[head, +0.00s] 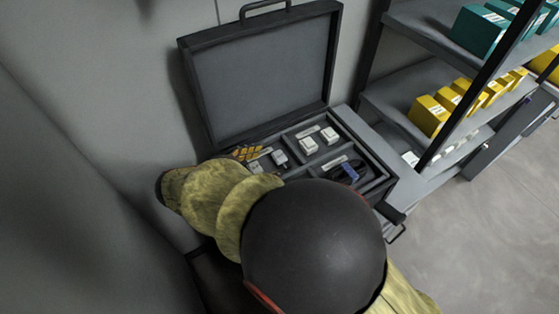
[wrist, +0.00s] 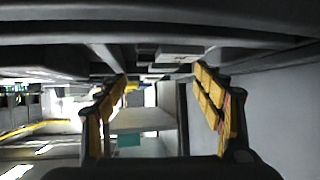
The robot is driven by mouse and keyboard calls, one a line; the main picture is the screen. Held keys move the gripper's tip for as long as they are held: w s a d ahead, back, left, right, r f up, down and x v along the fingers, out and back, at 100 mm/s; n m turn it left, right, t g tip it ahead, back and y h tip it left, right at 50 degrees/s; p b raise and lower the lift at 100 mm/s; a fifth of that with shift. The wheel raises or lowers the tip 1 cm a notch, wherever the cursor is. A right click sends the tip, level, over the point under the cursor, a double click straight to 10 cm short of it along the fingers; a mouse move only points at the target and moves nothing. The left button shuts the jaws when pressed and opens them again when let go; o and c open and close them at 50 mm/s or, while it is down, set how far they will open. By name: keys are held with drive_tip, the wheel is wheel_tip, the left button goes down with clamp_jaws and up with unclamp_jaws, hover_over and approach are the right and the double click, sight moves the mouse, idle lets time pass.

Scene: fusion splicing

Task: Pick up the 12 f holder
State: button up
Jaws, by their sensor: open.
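An open dark case (head: 364,155) holds several small blocks in its compartments. Two white holders (head: 308,146) (head: 330,135) sit in the middle compartment. A grey holder (head: 279,157) and a second grey piece (head: 255,167) lie to their left, near my gripper. The labels are too small to read, so I cannot tell which is the 12 f holder. My gripper (head: 248,153) is at the left end of the case, partly hidden by my arm. In the wrist view its yellow-padded fingers (wrist: 160,80) are apart with nothing held between them. A pale block (wrist: 180,53) shows beyond, near the top.
A blue item with dark cable (head: 350,172) lies in the front-right compartment. The raised lid (head: 262,75) stands behind the compartments, by the wall. A shelf with yellow boxes (head: 428,116) and teal boxes (head: 480,32) is on the right. Open floor lies at lower right.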

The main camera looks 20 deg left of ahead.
sight(278, 158)
drive_tip(key=b+x, duration=0.2)
drive_tip(key=x, duration=0.2)
drive_tip(key=shift+w+d+f, duration=0.1)
drive_tip(key=shift+w+f, duration=0.05)
drive_tip(key=shift+w, duration=0.25)
drive_tip(key=c, duration=0.9)
drive_tip(key=shift+r, duration=0.2)
drive_tip(key=shift+c, duration=0.4)
